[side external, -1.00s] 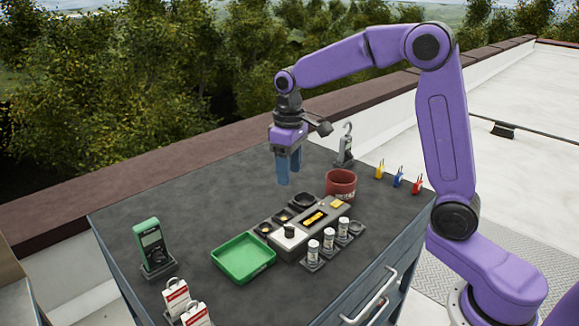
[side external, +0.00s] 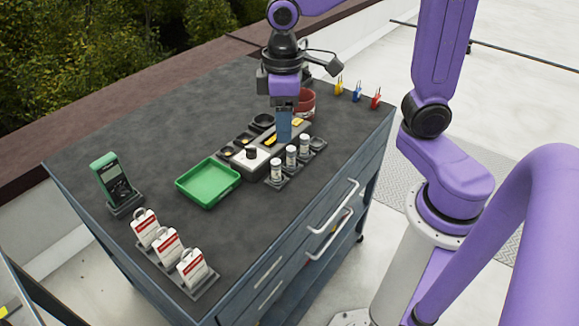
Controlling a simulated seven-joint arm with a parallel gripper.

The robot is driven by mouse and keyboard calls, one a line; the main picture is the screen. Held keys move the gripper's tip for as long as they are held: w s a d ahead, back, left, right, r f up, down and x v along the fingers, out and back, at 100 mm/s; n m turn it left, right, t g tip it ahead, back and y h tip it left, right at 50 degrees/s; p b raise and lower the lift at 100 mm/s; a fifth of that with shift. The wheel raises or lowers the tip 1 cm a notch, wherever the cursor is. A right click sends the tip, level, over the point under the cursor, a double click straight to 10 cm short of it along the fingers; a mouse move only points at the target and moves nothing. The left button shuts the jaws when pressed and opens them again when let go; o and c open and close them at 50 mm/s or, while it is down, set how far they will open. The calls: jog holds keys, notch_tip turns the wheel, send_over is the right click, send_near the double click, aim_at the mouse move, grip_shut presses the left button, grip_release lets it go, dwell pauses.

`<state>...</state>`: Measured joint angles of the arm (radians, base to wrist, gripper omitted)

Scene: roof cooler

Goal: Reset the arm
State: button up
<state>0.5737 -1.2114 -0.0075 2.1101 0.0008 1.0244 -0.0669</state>
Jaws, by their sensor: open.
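My gripper (side external: 284,125) points straight down over the dark worktop (side external: 110,238), in front of the red mug and over or just above the grey device (side external: 262,158) with a round black knob. Its blue fingers are seen edge-on, overlapping one another, and I see nothing held between them. I cannot tell the exact height of the fingertips above the device. The red mug (side external: 306,101) is partly hidden behind my gripper.
A green tray (side external: 208,183), a holder with several white-capped vials (side external: 291,157), a green meter (side external: 113,180) and white-and-red tags (side external: 167,245) stand on the worktop. Yellow, blue (side external: 357,92) and red padlocks stand at the back right. The left worktop is mostly clear.

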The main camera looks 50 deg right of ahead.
jog(key=s+d+f+n, duration=0.1)
jog(key=s+d+n, duration=0.1)
jog(key=s, duration=0.6)
jog(key=s+d+f+n, duration=0.1)
jog(key=s+f+n, duration=0.1)
jog(key=s, duration=0.6)
jog(key=shift+s+d+n, duration=0.3)
jog(key=shift+s+d, duration=0.05)
jog(key=shift+s, duration=0.05)
